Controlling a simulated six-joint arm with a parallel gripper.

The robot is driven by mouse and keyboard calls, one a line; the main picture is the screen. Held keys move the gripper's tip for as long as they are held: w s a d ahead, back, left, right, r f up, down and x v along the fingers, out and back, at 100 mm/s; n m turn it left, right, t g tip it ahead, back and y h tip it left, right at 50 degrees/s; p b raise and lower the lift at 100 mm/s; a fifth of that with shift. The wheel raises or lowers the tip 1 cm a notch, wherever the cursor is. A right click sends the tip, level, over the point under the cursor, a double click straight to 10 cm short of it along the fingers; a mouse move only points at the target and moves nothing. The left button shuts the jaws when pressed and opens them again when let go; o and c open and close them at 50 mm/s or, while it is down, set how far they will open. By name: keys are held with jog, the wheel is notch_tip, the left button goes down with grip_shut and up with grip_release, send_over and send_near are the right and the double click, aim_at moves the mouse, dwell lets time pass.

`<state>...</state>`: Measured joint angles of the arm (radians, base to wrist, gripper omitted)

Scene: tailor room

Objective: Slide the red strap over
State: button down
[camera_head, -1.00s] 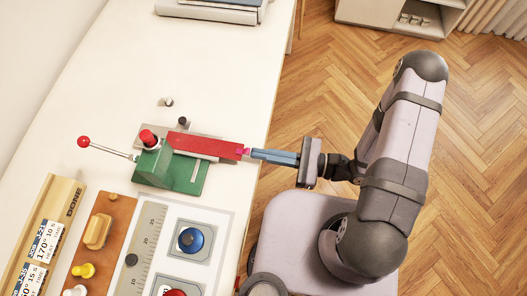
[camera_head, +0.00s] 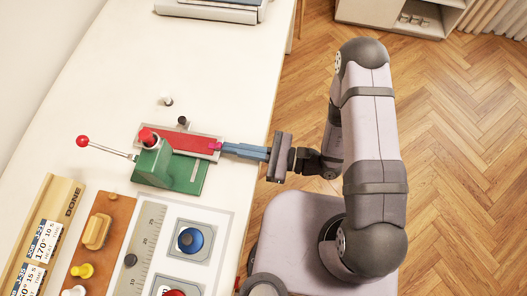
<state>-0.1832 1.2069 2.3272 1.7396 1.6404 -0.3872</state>
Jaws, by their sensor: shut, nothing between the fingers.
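The red strap (camera_head: 190,143) lies flat in a grey channel on the green fixture (camera_head: 188,174). Its left part runs behind the green upright block with a red knob (camera_head: 148,138). My gripper (camera_head: 222,147) is shut, with its blue fingers pointing left. The fingertips are at the strap's right end, by a small pink patch, and appear to touch it. Nothing shows between the fingers. The strap's left end is hard to make out near the knob.
A lever with a red ball (camera_head: 82,141) sticks out left of the fixture. Small pegs (camera_head: 168,101) stand behind it. In front are a panel with a blue button (camera_head: 190,239), an orange board (camera_head: 97,233) and a wooden tray (camera_head: 62,190).

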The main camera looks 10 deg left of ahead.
jog(key=shift+d, duration=0.2)
jog(key=d+b, duration=0.3)
jog(key=d, duration=1)
jog(key=shift+s+d+r, duration=0.2)
jog(key=shift+d+r, duration=0.2)
jog(key=shift+r, duration=0.05)
jog(key=shift+a, duration=0.1)
jog(key=a+p, duration=0.5)
jog(key=a, duration=0.8)
jog(key=shift+a, duration=0.35)
jog(key=shift+a, duration=0.15)
